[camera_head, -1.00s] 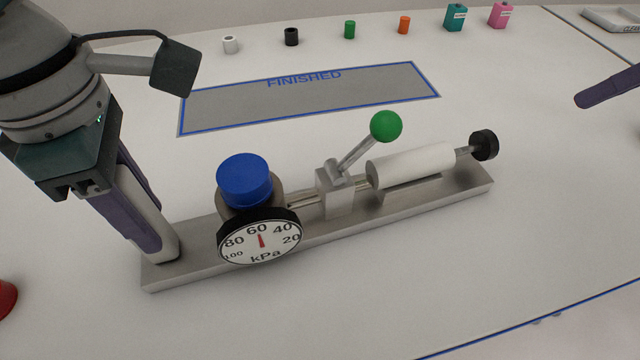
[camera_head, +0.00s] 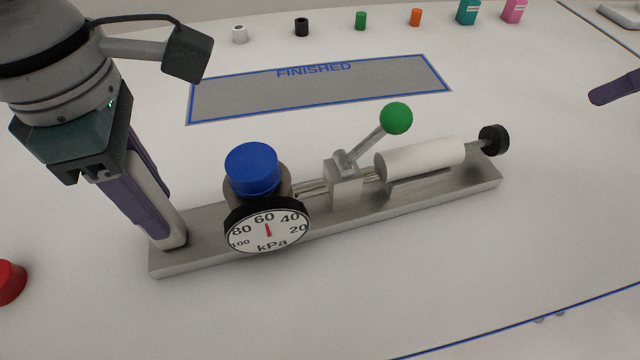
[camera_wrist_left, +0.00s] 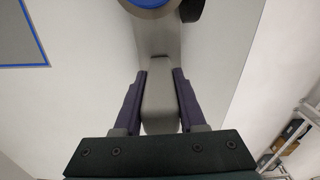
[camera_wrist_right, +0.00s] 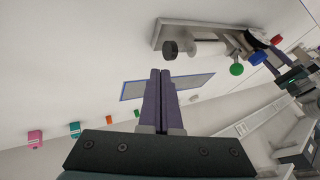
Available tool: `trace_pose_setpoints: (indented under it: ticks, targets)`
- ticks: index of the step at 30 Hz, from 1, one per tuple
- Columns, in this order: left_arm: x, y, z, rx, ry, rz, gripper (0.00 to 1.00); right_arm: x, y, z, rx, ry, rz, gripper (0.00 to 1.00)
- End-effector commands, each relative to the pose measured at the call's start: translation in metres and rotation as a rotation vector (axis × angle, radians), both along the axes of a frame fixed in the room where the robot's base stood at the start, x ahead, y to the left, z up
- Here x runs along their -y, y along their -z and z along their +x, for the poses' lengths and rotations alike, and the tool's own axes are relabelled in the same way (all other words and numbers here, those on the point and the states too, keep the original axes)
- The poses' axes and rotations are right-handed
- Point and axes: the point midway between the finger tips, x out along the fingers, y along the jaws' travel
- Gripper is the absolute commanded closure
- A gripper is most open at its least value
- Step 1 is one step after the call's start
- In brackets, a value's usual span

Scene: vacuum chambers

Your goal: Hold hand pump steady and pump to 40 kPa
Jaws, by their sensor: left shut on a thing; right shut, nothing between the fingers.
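The hand pump's metal base plate (camera_head: 420,203) lies on the white table. It carries a blue cap (camera_head: 252,168), a dial gauge (camera_head: 268,240), a lever with a green ball (camera_head: 396,118), a white cylinder (camera_head: 425,158) and a black end knob (camera_head: 494,140). The red needle points near 60 kPa.
A grey "FINISHED" area (camera_head: 320,95) lies behind the pump. White, black, green and orange small cylinders and teal (camera_head: 468,12) and pink (camera_head: 514,10) boxes stand along the back. A red object (camera_head: 8,282) is at the left edge. The table in front is clear.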

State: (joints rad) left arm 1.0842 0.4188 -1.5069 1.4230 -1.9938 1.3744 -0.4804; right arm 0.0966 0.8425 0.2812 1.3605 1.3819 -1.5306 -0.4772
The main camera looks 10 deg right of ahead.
Motion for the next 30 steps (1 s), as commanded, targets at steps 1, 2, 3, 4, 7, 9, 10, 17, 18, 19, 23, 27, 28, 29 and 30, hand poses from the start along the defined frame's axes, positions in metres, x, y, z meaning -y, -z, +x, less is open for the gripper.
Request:
trace_pose_setpoints:
  ticks: [1,2,3,4,7,9,10,17,18,19,23,27,28,29,30]
  targets:
    - [0.000,0.000,0.000,0.000,0.000,0.000,1.00,0.000,0.000,0.000,0.000,0.000,0.000,1.00]
    - [0.000,0.000,0.000,0.000,0.000,0.000,1.00,0.000,0.000,0.000,0.000,0.000,0.000,1.00]
    - [0.000,0.000,0.000,0.000,0.001,0.000,1.00,0.000,0.000,0.000,0.000,0.000,0.000,1.00]
    - [0.000,0.000,0.000,0.000,0.001,0.000,1.00,0.000,0.000,0.000,0.000,0.000,0.000,1.00]
    - [0.000,0.000,0.000,0.000,0.001,0.000,1.00,0.007,0.000,0.001,-0.001,0.003,-0.001,1.00]
    - [0.000,0.000,0.000,0.000,0.001,0.000,1.00,0.016,0.000,0.002,-0.001,0.004,0.000,1.00]
    - [0.000,0.000,0.000,0.000,0.001,0.000,1.00,0.020,0.000,0.002,-0.001,0.004,0.000,1.00]
    - [0.000,0.000,0.000,0.000,0.001,0.001,1.00,0.039,0.002,0.001,-0.001,-0.003,0.005,1.00]
    - [0.000,0.000,0.000,0.000,0.001,0.001,1.00,0.040,0.002,0.000,-0.002,-0.005,0.005,1.00]
    - [0.000,0.000,0.000,0.000,0.001,0.001,1.00,0.040,0.002,0.000,-0.002,-0.005,0.005,1.00]
    - [0.000,0.000,0.000,0.000,0.001,0.001,1.00,0.039,0.002,0.000,-0.001,-0.005,0.005,1.00]
    - [0.000,0.000,0.000,0.000,0.001,0.001,1.00,0.039,0.003,0.001,-0.002,-0.005,0.006,1.00]
    - [0.000,0.000,0.000,0.000,0.001,0.001,1.00,0.038,0.004,0.001,-0.002,-0.005,0.006,1.00]
    - [0.000,0.000,0.000,0.000,0.001,0.001,1.00,0.037,0.006,0.002,-0.002,-0.005,0.008,1.00]
    - [0.000,0.000,0.000,0.000,0.001,0.001,1.00,0.035,0.009,0.003,-0.002,-0.005,0.009,1.00]
